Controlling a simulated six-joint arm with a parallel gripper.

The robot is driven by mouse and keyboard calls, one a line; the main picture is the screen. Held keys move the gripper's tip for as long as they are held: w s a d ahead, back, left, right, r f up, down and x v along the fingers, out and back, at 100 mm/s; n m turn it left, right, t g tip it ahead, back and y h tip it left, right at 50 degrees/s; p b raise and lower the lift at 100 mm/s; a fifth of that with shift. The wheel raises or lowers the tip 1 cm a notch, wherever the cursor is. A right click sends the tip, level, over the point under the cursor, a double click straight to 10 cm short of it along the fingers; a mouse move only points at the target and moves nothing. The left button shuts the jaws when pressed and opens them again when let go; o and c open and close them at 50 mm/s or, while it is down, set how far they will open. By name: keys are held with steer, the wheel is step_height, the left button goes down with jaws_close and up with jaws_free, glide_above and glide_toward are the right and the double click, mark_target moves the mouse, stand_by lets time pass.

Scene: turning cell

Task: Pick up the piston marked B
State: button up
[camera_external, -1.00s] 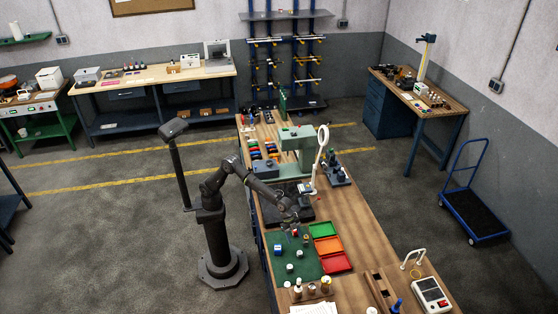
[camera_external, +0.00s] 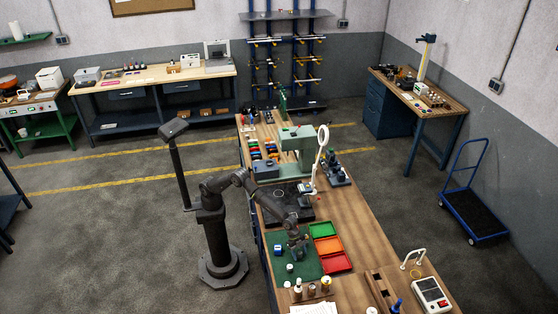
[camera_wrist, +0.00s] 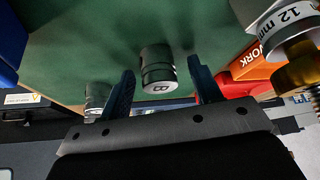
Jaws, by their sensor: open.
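The piston marked B (camera_wrist: 158,70) is a short grey metal cylinder with dark grooves, on the green mat (camera_wrist: 100,45). Its black letter appears upside down in the wrist view. My gripper (camera_wrist: 162,68) is open, with one blue finger on each side of the piston and a visible gap to each. In the external view my gripper (camera_external: 298,255) is low over the mat and hides what is between its fingers. Another grey cylinder (camera_wrist: 97,97) shows beyond the left finger, partly hidden, its marking unreadable.
Green (camera_external: 322,229), orange (camera_external: 328,245) and red (camera_external: 336,263) trays line the mat's right side. A metal part labelled 12 mm (camera_wrist: 285,20) is at the wrist view's upper right.

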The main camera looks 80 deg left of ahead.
steer(key=shift+c, duration=0.5)
steer(key=c, duration=1)
